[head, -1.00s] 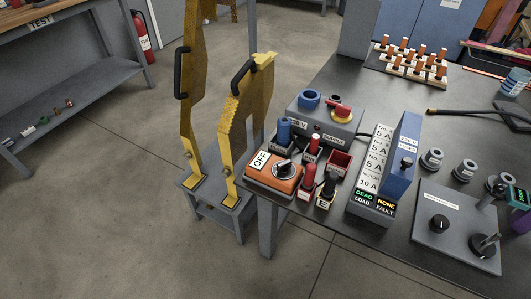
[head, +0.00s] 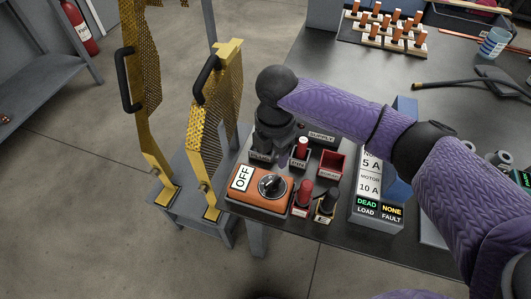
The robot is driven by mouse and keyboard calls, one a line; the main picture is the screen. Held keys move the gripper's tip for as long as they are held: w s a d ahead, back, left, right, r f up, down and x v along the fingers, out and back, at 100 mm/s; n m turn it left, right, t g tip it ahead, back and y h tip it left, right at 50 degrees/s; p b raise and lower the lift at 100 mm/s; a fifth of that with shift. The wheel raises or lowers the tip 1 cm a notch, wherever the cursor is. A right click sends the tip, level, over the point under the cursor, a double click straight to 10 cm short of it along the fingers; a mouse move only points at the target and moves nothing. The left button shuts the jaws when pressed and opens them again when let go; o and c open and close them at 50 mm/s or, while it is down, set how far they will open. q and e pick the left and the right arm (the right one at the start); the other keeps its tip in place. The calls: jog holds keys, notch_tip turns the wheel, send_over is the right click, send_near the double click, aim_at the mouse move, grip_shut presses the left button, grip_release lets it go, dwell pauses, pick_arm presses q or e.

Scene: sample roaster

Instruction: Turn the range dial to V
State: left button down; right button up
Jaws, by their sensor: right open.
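The orange meter (head: 257,201) sits at the near left corner of the dark bench. Its screen (head: 243,178) reads OFF. The black range dial (head: 272,187) is on its top face, right of the screen; its fine markings are too small to read. My right gripper (head: 275,158) hangs just behind the meter, pointing down, open and apart from the dial. My wrist hides most of the gripper and the things behind it. My left gripper is out of view.
Red (head: 303,192) and black (head: 327,200) probes stand right of the meter. A red button (head: 301,148) and a red tray (head: 332,163) are behind. A grey panel (head: 377,212) reads DEAD, LOAD, NONE, FAULT. Yellow mesh guards (head: 215,130) stand left of the bench.

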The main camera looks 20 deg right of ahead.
aim_at(274, 180)
jog(key=f+b, duration=0.1)
jog(key=f, duration=0.2)
jog(key=f+b, duration=0.2)
jog(key=f, duration=0.1)
jog(key=s+f+b, duration=0.1)
jog(key=f, duration=0.2)
jog(key=shift+f+b, duration=0.3)
jog(key=shift+b, duration=0.05)
jog(key=c, duration=0.7)
grip_shut()
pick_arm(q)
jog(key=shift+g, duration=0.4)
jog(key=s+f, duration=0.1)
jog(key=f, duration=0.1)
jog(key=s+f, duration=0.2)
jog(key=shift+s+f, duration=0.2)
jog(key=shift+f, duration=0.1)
